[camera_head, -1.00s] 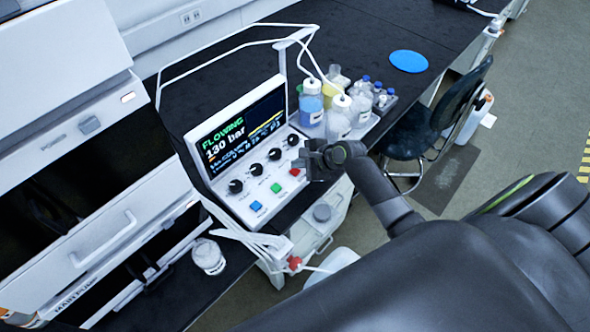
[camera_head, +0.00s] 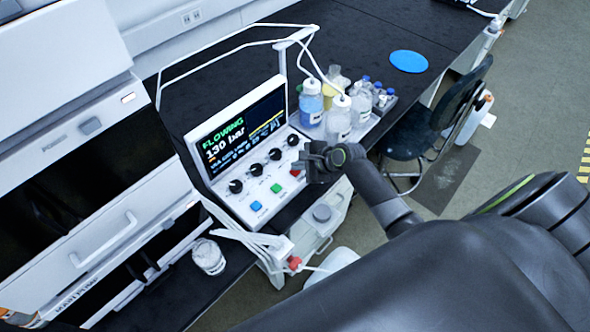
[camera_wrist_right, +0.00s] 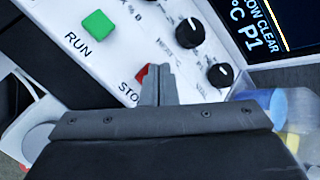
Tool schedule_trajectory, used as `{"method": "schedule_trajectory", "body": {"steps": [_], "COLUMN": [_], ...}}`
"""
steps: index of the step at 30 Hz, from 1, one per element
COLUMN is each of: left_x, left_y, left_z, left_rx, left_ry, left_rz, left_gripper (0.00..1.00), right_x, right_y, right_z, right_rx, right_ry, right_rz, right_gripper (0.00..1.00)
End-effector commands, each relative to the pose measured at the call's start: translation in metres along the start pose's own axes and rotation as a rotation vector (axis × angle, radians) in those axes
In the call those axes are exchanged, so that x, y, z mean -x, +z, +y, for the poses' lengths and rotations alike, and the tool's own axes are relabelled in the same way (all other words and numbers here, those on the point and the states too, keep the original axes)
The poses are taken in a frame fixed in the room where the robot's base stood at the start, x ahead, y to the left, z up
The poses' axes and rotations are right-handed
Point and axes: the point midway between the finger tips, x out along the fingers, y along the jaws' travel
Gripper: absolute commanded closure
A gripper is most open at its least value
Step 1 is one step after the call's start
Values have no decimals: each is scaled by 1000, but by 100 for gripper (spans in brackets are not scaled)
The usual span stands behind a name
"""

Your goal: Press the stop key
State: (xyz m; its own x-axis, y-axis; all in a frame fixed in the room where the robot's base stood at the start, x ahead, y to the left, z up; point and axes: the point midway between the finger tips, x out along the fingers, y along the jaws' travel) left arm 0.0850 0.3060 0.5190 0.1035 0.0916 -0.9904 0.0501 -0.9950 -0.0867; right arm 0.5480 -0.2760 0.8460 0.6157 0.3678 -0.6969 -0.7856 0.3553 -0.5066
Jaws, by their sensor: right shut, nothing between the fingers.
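The control panel (camera_head: 270,200) has a lit screen (camera_head: 242,132) reading "FLOWING" and "130 bar". The red stop key (camera_head: 295,172) is at the right end of its key row, beside the right gripper in the head view. In the right wrist view the red stop key (camera_wrist_right: 141,76) shows partly behind the fingers, its label "STO…" cut off by them. My right gripper (camera_wrist_right: 160,72) is shut and empty, its tips over the edge of the key; whether they touch it cannot be told. My left gripper is not in view.
The green run key (camera_wrist_right: 98,24) and a blue key (camera_head: 256,206) lie along the same row. Black knobs (camera_wrist_right: 219,75) are beside the stop key. Bottles (camera_head: 338,118) with tubing stand right of the panel. A white jar (camera_head: 208,257) stands at lower left.

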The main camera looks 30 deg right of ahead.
Motion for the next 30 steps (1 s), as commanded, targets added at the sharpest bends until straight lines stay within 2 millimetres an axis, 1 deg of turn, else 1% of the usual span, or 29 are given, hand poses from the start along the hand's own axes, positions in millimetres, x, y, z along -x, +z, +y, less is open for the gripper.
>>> {"method": "schedule_trajectory", "body": {"steps": [30], "left_x": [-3], "left_y": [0], "left_z": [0], "left_rx": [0], "left_ry": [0], "left_rz": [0], "left_gripper": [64], "right_x": [-7], "right_y": [-5], "right_z": [5], "right_rx": [0], "right_ry": [0], "right_rz": [0], "right_gripper": [100]}}
